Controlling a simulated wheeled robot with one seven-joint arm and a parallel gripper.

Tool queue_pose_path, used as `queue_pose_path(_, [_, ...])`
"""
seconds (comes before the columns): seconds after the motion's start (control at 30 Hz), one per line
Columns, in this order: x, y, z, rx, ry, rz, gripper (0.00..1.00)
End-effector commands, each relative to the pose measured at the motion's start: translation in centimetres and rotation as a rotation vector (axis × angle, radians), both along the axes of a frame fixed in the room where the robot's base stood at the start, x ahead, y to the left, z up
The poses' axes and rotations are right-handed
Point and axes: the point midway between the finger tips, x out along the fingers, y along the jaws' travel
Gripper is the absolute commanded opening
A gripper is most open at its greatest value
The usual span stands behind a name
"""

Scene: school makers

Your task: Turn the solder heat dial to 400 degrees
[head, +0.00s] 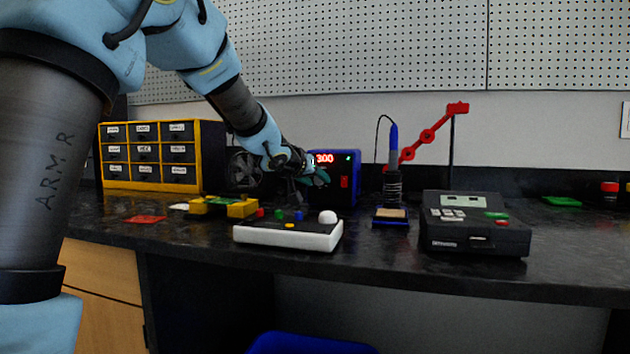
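The solder station (349,188) is a blue box with a dark front at the back middle of the bench. Its red display (324,158) reads 300, and a red switch shows lower right on the front. The heat dial is not visible; my gripper and wrist cover the left part of the front. My gripper (318,178) is right at the front of the station. Its fingers are small and dark, so I cannot tell whether they are open, shut or touching the dial.
A soldering iron in its stand (393,185) is right of the station. A white box (288,234) with colored knobs lies in front, a black device (475,225) at right. A yellow-black drawer cabinet (112,172) stands at left.

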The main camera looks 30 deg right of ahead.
Motion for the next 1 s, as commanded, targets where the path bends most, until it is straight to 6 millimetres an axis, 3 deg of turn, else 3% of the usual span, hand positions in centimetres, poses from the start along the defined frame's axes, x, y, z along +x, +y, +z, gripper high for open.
queue_pose_path(0.07, [-0.01,0.01,0.00,0.000,0.000,0.000,0.39])
queue_pose_path(0.4, [-0.02,0.02,0.00,0.000,0.000,0.000,0.00])
queue_pose_path(1.0, [-0.13,-0.08,-0.27,0.075,-0.072,-0.001,0.00])
